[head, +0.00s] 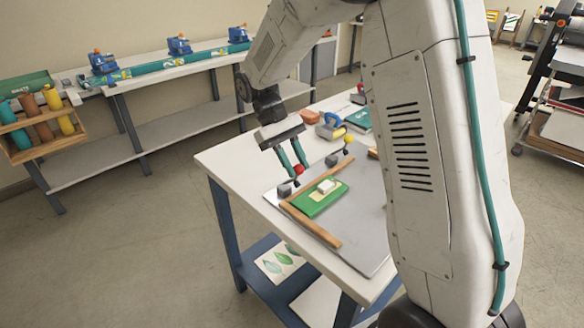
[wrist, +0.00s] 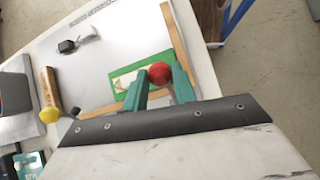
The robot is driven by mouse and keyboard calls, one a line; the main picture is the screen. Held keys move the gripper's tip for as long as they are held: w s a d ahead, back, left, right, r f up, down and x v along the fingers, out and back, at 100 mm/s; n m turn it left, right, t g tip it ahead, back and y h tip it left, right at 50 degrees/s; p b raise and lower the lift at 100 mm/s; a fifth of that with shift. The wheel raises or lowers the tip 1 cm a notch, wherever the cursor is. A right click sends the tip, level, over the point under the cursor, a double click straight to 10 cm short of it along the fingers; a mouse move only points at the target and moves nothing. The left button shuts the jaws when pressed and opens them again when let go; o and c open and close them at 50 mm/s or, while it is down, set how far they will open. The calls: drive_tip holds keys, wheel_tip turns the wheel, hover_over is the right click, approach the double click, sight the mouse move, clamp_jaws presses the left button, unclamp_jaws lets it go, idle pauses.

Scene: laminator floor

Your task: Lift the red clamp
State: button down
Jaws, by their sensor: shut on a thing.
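The red clamp's round red knob (head: 299,170) sits between the teal fingers of my gripper (head: 294,173), at the left corner of the grey metal plate (head: 350,228). My gripper is shut on this knob. In the wrist view the red knob (wrist: 159,73) shows between the two fingertips (wrist: 161,84). A small dark part (head: 284,190) lies just below the fingers at the plate's edge; I cannot tell how it joins the knob. The rest of the clamp is mostly hidden.
A green board (head: 318,200) with a pale block lies beside wooden strips (head: 312,225) on the plate. A yellow-knobbed clamp (head: 348,139) stands behind. Another dark clamp (wrist: 67,46) shows in the wrist view. Tools and boxes crowd the table's back.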

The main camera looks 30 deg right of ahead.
drive_tip(key=shift+w+a, duration=0.1)
drive_tip(key=shift+w, duration=0.2)
drive_tip(key=c, duration=1.1)
unclamp_jaws()
drive_tip(key=v, duration=0.7)
drive_tip(key=shift+w+r, duration=0.25)
drive_tip(key=shift+r, duration=0.1)
drive_tip(key=s+r+t, duration=0.1)
drive_tip(key=s+t, duration=0.2)
drive_tip(key=s, duration=0.7)
drive_tip(key=s+r+m+t+y, duration=0.1)
drive_tip(key=s+t, duration=0.1)
drive_tip(key=s, duration=0.8)
drive_tip(key=s+d+r+t+y, duration=0.1)
drive_tip(key=s+r+t, duration=0.1)
drive_tip(key=s, duration=0.8)
drive_tip(key=shift+m+t, duration=0.4)
drive_tip(key=shift+t, duration=0.4)
